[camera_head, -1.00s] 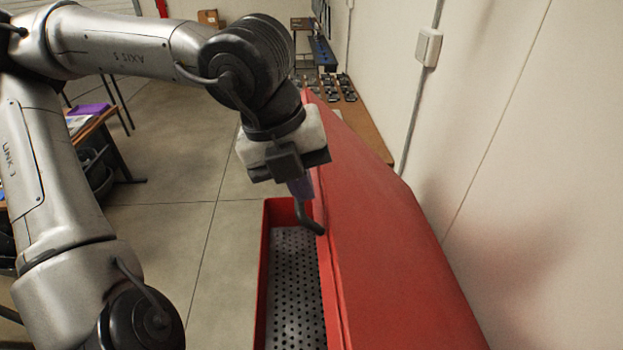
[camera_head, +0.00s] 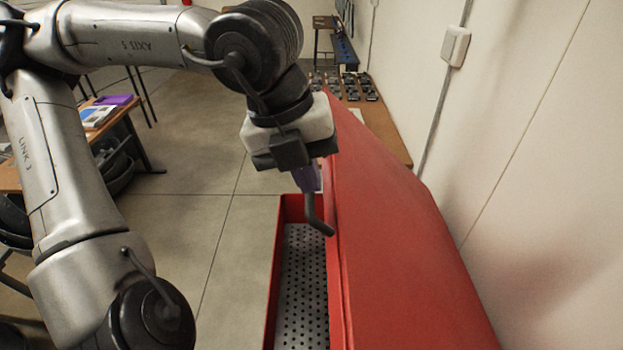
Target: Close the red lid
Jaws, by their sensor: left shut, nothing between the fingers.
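The red lid (camera_head: 405,235) stands raised and tilted over the right side of a red box. The box's left wall (camera_head: 272,285) and a perforated metal tray (camera_head: 303,290) inside it show to the left of the lid. My left gripper (camera_head: 322,228) is shut and empty. It hangs over the far end of the open box, with its tip beside the lid's left edge; I cannot tell whether it touches the lid. My right gripper is not in view.
A wall with a white switch box (camera_head: 455,46) runs close along the right. A wooden bench (camera_head: 392,135) with several dark parts stands behind the lid. A table with a purple item (camera_head: 113,100) is at the left. The floor between is clear.

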